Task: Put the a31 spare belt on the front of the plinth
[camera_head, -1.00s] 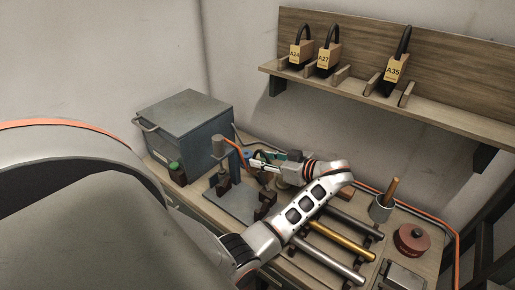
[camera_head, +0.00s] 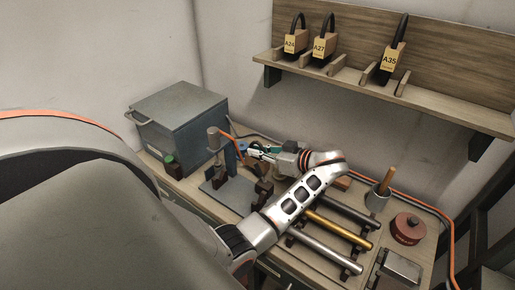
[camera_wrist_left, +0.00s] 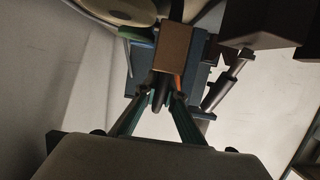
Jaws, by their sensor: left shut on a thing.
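My left gripper (camera_head: 262,152) is over the bench, just right of the grey post stand. In the left wrist view, its fingers (camera_wrist_left: 162,103) are shut on the dark loop of a belt (camera_wrist_left: 159,88) that carries a brown card sleeve (camera_wrist_left: 173,50). No label is readable on the sleeve, so I cannot confirm that it is A31. A low grey plate (camera_head: 222,199) under the stand may be the plinth. My left forearm hides part of the bench behind it. My right gripper is not in view.
A wall shelf (camera_head: 440,101) holds belts tagged A24 (camera_head: 291,43), A27 (camera_head: 321,47) and A35 (camera_head: 389,62). A grey box (camera_head: 180,118) stands behind left.

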